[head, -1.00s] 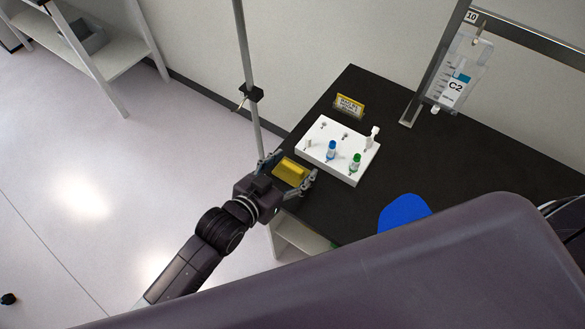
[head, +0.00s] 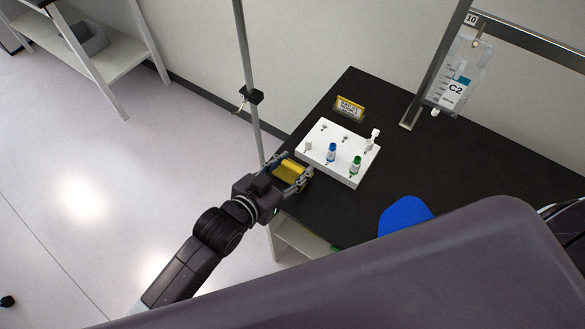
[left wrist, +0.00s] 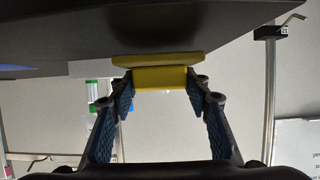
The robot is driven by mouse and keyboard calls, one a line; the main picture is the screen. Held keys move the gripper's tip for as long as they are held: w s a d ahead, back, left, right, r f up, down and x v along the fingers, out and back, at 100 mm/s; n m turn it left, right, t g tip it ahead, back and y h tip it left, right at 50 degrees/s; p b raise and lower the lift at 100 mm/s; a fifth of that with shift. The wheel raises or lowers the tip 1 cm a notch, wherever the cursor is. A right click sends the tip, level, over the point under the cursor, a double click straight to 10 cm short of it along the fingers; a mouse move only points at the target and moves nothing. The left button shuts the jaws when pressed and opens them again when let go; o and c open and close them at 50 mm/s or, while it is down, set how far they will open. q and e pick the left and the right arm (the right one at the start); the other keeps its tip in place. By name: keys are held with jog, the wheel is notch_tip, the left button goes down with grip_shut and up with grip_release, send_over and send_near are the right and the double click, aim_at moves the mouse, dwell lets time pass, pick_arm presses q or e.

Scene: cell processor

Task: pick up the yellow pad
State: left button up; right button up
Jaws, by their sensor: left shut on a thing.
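The yellow pad (head: 291,171) is at the left edge of the black table, beside the white rack. My left gripper (head: 290,172) is shut on it, with one finger on each side. In the left wrist view the pad (left wrist: 160,78) sits between the fingertips of the left gripper (left wrist: 161,84), close to the dark table surface. A wider yellow strip shows just behind the held part. I cannot tell whether the pad is touching the table. My right gripper is not in view.
The white rack (head: 318,164) holds a blue-capped vial (head: 332,151) and a green-capped vial (head: 355,164), right of the gripper. A metal pole (head: 247,80) rises near the gripper. A blue object (head: 403,214) lies on the table (head: 480,165).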

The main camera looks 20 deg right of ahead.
aim_at(292, 166)
pick_arm(q)
notch_tip(292, 166, up, 19)
jog(key=b, duration=0.1)
